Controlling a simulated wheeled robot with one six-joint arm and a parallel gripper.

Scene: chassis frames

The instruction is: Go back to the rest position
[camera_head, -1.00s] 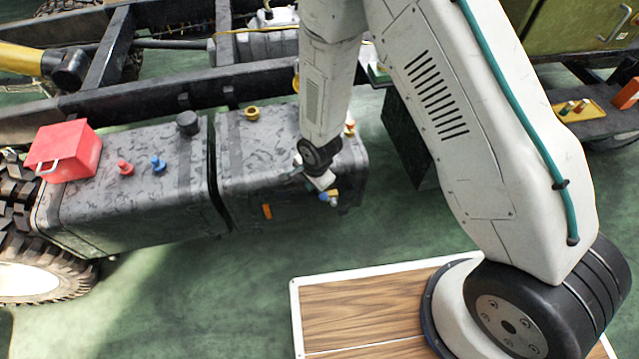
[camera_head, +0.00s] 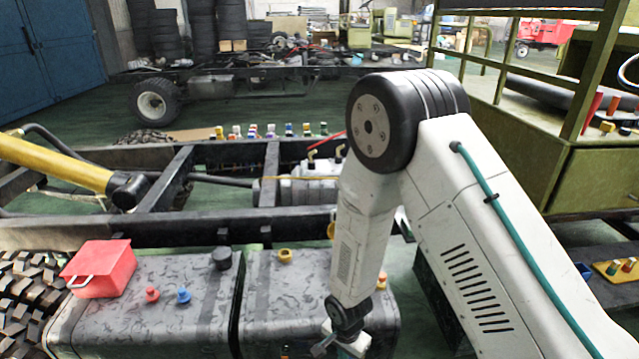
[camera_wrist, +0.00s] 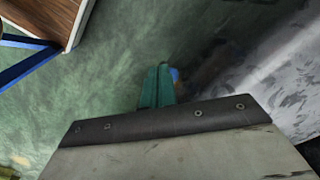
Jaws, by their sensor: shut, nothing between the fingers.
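My gripper (camera_head: 346,347) is at the bottom edge of the head view, beside the front of the right dark tank (camera_head: 310,302); its fingertips are cut off there. In the wrist view its teal fingers (camera_wrist: 158,86) are together and empty, pointing over the green floor (camera_wrist: 105,90). The patterned tank side (camera_wrist: 285,85) is to their right. A small blue thing shows by the fingertips, too small to name. My white arm rises from the gripper to a black elbow and comes down at the right.
A red box (camera_head: 101,268), red knob (camera_head: 152,294), blue knob (camera_head: 184,295) and yellow cap (camera_head: 285,256) sit on the tanks. A chassis frame (camera_head: 100,236) crosses behind. An olive cab (camera_head: 590,175) stands at right. A wood-topped platform (camera_wrist: 42,22) is at upper left in the wrist view.

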